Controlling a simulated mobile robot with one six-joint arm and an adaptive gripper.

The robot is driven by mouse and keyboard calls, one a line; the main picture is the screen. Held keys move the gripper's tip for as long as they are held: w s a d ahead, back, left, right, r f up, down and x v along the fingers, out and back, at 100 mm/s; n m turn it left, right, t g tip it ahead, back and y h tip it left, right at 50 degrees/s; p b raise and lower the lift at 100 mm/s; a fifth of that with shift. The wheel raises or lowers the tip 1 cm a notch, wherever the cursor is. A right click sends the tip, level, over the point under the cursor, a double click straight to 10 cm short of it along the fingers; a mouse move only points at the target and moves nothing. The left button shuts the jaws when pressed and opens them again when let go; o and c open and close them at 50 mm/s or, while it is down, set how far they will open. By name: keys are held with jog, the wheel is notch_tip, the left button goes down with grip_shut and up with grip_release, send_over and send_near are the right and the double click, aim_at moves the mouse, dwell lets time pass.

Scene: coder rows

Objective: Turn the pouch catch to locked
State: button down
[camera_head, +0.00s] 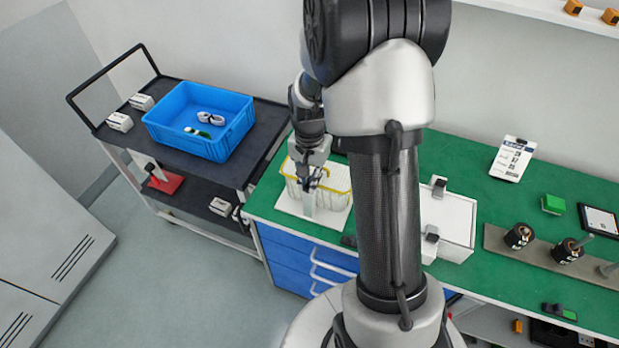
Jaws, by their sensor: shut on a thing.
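A pale, see-through pouch-like container with a yellow rim (345,190) stands on a white base plate (290,206) at the left end of the green bench. My gripper (308,186) is over the near left part of this container, pointing down. It is shut on a pale upright piece (309,204) at the container's front. I cannot tell whether this piece is the catch, nor which way the catch is turned. My gripper and arm hide part of the container.
A white box (458,225) with dark fittings stands right of my arm on the green bench (466,160). A rail (540,252) with dark cylinders lies farther right. A dark cart (190,155) at left carries a blue crate (238,128) and small white boxes.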

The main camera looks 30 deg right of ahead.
jog(key=c, duration=1.6)
grip_release()
jog(key=shift+c, duration=0.2)
jog(key=shift+r, duration=0.1)
notch_tip(320, 180, up, 12)
